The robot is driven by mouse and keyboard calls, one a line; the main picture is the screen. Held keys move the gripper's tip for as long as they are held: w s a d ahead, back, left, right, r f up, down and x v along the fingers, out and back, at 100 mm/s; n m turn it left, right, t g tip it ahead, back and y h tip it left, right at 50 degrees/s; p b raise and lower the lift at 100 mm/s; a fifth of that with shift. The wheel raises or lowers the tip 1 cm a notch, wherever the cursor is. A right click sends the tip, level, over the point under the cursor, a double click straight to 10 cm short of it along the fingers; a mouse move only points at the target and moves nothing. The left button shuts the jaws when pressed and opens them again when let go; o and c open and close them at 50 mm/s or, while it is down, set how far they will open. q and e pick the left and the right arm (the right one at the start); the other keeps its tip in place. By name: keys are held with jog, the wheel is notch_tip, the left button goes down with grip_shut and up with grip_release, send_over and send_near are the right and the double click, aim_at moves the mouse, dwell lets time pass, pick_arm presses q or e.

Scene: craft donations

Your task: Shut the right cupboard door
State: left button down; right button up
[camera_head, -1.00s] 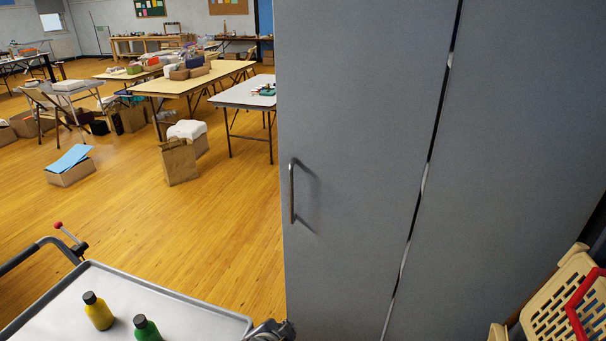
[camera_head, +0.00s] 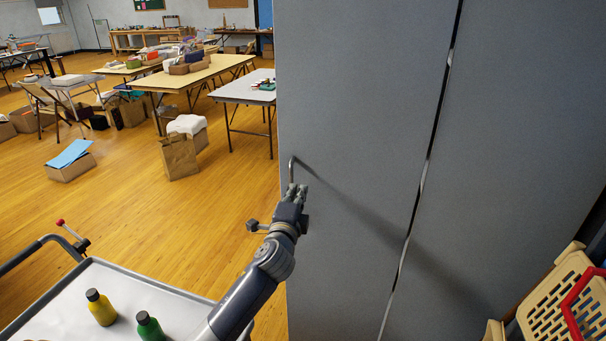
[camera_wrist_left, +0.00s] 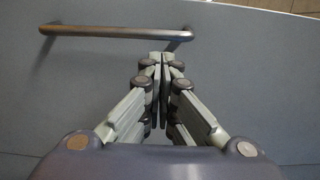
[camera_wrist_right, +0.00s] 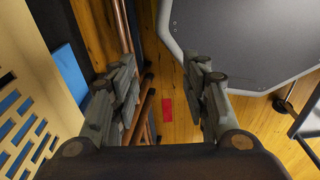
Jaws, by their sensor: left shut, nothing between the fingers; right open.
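A grey cupboard door (camera_head: 350,120) stands upright in the head view, with a bar handle (camera_head: 291,172) near its left edge. A narrow slanting gap separates it from another grey panel (camera_head: 510,130) on the right. My left gripper (camera_head: 297,190) is shut and empty in front of the door, by the handle's lower part. In the left wrist view the handle (camera_wrist_left: 110,31) lies just beyond the closed fingertips (camera_wrist_left: 160,60), over the door face (camera_wrist_left: 250,70). I cannot tell whether they touch the door. My right gripper (camera_wrist_right: 162,75) is open and empty in its wrist view.
A grey cart tray (camera_head: 70,315) with a yellow bottle (camera_head: 101,309) and a green bottle (camera_head: 149,328) stands at lower left. A cream crate (camera_head: 550,305) is at lower right. Wooden floor left of the door is open, with tables farther back.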

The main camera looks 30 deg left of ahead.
aim_at(305, 171)
pick_arm(q)
jog(key=p+x, duration=0.1)
jog(key=x, duration=0.6)
jog(key=shift+p+x, duration=0.3)
jog(key=shift+x, duration=0.5)
